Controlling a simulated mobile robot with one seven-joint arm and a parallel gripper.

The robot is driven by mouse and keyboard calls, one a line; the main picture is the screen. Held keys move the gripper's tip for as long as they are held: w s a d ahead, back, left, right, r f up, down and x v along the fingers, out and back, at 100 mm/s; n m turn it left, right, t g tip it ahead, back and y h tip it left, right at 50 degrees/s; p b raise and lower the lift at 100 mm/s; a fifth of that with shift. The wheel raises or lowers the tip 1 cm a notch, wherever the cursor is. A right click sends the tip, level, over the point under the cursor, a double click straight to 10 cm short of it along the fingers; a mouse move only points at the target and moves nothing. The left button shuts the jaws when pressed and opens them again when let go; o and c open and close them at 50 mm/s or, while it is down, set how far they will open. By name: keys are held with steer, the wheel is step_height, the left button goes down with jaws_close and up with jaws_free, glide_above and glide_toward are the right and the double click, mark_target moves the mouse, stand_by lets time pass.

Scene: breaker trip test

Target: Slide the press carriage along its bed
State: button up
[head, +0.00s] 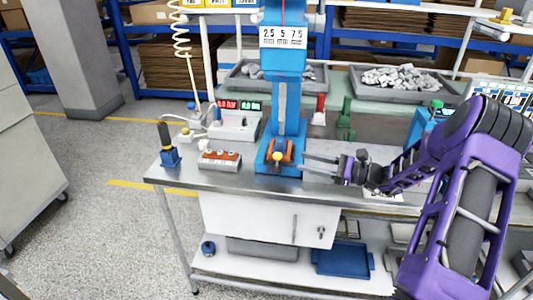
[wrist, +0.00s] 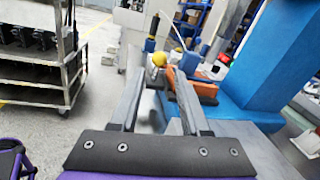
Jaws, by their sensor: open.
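The blue press stands on the metal workbench, with its tall column (head: 290,105) rising from a blue bed (head: 270,168). An orange carriage (head: 287,150) with a yellow ball knob (head: 277,157) sits low on the bed. My gripper (head: 304,163) is just right of the bed, its two fingers pointing left toward the knob, apart and empty. In the wrist view, the yellow knob (wrist: 159,59) appears between the open fingers (wrist: 160,75), seemingly beyond their tips. The orange carriage (wrist: 195,87) shows just right of it, beside the blue column.
A grey box with orange-red switches (head: 220,160) and a blue-based tool with a black handle (head: 167,147) stand left of the press. A white meter box (head: 236,125) is behind them. Grey trays (head: 335,80) lie farther back. The bench front edge is mostly clear.

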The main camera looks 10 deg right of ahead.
steer(key=x, duration=1.2)
steer(key=shift+a, duration=0.25)
steer(key=shift+w, duration=0.15)
jaws_close()
steer(key=shift+f, duration=0.1)
stand_by(0.6)
